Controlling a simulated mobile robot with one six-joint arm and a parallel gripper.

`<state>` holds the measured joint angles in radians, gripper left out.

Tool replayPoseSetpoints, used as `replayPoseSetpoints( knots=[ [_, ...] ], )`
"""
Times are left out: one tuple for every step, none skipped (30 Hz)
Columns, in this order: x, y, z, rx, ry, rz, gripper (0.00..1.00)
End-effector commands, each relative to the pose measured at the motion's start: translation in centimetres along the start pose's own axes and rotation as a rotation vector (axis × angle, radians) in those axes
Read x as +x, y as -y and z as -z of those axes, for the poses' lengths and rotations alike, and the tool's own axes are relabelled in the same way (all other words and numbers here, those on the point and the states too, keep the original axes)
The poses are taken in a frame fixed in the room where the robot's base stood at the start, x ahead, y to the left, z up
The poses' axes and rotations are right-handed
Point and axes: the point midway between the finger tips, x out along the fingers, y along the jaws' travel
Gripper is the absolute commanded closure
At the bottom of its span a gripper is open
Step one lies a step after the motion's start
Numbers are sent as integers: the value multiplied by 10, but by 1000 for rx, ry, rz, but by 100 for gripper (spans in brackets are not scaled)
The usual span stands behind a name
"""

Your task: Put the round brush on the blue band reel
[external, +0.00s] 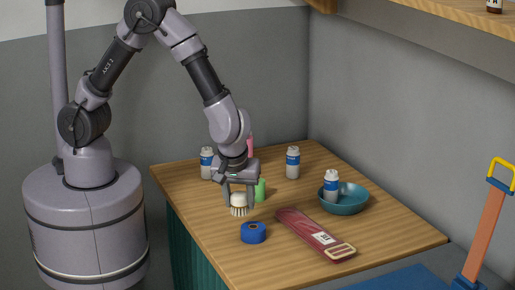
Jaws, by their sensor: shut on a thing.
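The round brush (239,211), pale with light bristles pointing down, is at the tips of my gripper (239,198). My gripper points down and is shut on the brush's upper part. The brush is close to the table top; I cannot tell from this view whether its bristles touch it. The blue band reel (253,233) lies flat on the table, nearer the camera and slightly right of the brush. The brush and the reel are apart, and nothing lies on the reel.
A dark red packaged item (308,231) lies right of the reel. A teal bowl (354,202) with a white-and-blue bottle (331,186) stands at the right. Behind are another bottle (292,163), a bottle at left (207,163) and a green item (260,190) close beside my gripper.

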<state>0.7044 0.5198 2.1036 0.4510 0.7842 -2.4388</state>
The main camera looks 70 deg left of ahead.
Motion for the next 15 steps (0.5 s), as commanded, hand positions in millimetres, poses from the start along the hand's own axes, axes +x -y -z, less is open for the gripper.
replayPoseSetpoints(
  knots=[
    [4, -13, 1, -2, 0, 1, 100],
    [4, -19, 2, -1, 0, -1, 100],
    [5, -26, 2, -2, 0, 0, 100],
    [6, -29, 3, -1, 0, 1, 100],
    [6, -31, 3, 0, 0, 1, 100],
    [9, -33, 2, 0, 0, 1, 100],
    [13, -34, 0, 1, 0, 2, 100],
    [18, -34, -2, 1, 0, 3, 100],
    [26, -33, -5, 1, 0, 3, 100],
    [32, -33, -8, 1, 0, 2, 100],
    [37, -33, -10, 1, 0, 2, 100],
    [40, -33, -11, 1, 0, 2, 100],
    [40, -33, -11, 1, 1, 2, 100],
    [39, -33, -11, 1, 1, 1, 100],
    [38, -33, -10, 1, 1, 1, 100]
  ],
)
